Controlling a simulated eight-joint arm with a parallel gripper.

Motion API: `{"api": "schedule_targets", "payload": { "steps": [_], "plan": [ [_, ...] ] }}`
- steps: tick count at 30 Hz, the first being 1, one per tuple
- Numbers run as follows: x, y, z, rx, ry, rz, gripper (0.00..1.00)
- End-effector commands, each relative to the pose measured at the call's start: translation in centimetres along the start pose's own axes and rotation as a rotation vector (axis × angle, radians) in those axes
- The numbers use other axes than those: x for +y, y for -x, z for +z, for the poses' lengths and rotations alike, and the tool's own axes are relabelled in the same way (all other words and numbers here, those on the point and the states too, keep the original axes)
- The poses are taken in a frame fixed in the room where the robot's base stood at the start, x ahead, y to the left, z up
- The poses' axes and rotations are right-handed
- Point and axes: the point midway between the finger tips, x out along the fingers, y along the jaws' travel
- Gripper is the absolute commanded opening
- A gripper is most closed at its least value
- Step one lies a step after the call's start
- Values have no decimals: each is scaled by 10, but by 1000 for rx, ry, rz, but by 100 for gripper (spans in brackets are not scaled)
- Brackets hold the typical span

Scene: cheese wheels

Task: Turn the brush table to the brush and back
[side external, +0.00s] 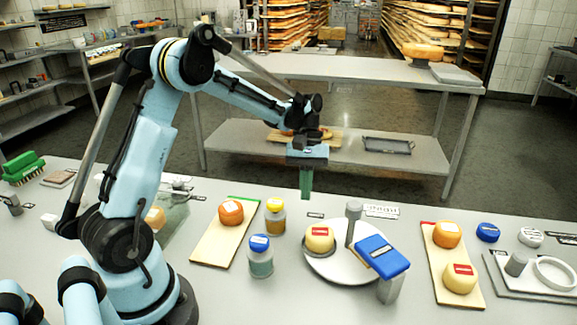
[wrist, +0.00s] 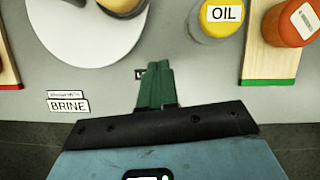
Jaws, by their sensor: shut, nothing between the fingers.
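The brush table (side external: 348,274) is a round white disc on the bench in the side external view. A pale yellow cheese wheel (side external: 320,240) with a red label sits on its left part. A grey upright post (side external: 353,222) rises at the disc's far side. The blue brush (side external: 382,256) is on a grey stand at the disc's right edge. My gripper (side external: 306,195) is shut and empty, with green fingers pointing down, above and behind the disc. In the wrist view my gripper (wrist: 155,68) is below the edge of the disc (wrist: 75,40), apart from it.
A yellow-capped oil bottle (side external: 275,216) and a blue-capped bottle (side external: 261,255) stand left of the disc. Boards with cheeses lie left (side external: 205,250) and right (side external: 445,285). A brine sign (wrist: 68,106) lies near the bench's back edge. Air around my gripper is clear.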

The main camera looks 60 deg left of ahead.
Motion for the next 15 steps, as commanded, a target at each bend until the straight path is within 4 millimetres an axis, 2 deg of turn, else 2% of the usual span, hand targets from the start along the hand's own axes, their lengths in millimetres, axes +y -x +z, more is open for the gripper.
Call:
{"api": "schedule_targets", "payload": {
  "steps": [7, 9, 15],
  "plan": [
    [0, -41, 0, 0, -1, 1, 0],
    [0, -43, 14, 0, -3, 0, 0],
    [0, -51, 33, 0, -2, -1, 0]
  ]
}}
